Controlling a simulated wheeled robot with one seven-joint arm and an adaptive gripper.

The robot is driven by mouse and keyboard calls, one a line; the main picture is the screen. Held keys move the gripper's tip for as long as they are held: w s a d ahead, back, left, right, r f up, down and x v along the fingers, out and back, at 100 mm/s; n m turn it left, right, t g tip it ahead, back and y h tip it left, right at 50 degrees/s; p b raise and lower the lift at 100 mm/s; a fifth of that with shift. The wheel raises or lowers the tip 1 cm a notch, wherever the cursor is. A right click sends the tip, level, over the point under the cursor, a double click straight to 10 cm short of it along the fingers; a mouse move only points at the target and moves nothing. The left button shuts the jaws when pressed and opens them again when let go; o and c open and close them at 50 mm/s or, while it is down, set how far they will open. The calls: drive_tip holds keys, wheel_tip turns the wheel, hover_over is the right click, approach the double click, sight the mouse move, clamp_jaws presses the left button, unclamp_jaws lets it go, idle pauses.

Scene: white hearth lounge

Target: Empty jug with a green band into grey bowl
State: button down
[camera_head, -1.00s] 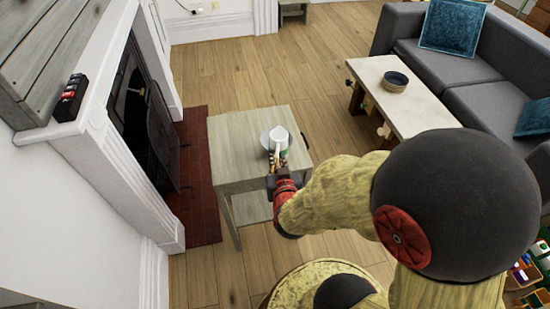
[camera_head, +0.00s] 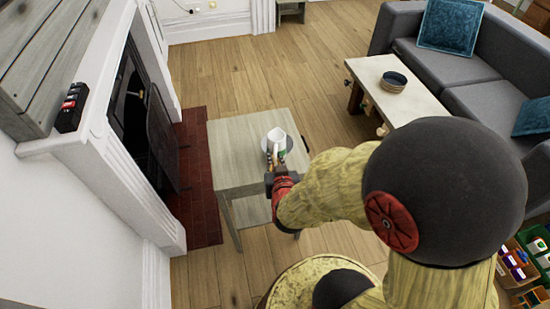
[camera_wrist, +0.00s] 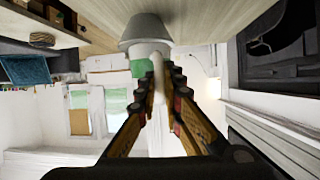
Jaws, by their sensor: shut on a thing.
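The white jug (camera_head: 277,137) is over or beside the grey bowl (camera_head: 265,143) on the small grey wooden table in the head view. Its open top shows there, and it looks closer to upright than lying. The wrist picture is upside down; in it the jug's green band (camera_wrist: 141,68) shows between the fingers, close to the grey bowl (camera_wrist: 146,27). My gripper (camera_head: 279,163) is shut on the jug; it also shows in the wrist view (camera_wrist: 158,75). The bowl stands upright, partly hidden by the jug. The insides of both are too small to tell.
The small table (camera_head: 230,150) has bare top left of the bowl. A fireplace with a red brick hearth (camera_head: 197,190) is to its left. A low table (camera_head: 425,105) with a dark blue bowl (camera_head: 394,82) and a grey sofa (camera_head: 480,70) are right. Wooden floor lies between.

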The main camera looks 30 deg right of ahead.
sight(275, 152)
drive_tip(key=shift+s+a+r+g+y+p, duration=0.15)
drive_tip(key=shift+r+g+y+p, duration=0.7)
drive_tip(key=shift+p, duration=2.65)
drive_tip(key=shift+r+m+g+y+p, duration=0.35)
drive_tip(key=shift+r+g+p, duration=0.9)
drive_tip(key=shift+p, duration=1.25)
drive_tip(key=shift+w+d+g+y+p, duration=0.25)
drive_tip(key=shift+w+g+y+p, duration=0.05)
drive_tip(key=shift+g, duration=0.1)
drive_tip(key=shift+f+b, duration=0.1)
drive_tip(key=shift+b, duration=0.5)
drive_tip(key=shift+g, duration=0.4)
drive_tip(key=shift+w+d+f+g+y+b, duration=0.1)
drive_tip(key=shift+w+f+g+y+b, duration=0.2)
drive_tip(key=shift+b, duration=1)
drive_tip(key=shift+s, duration=0.1)
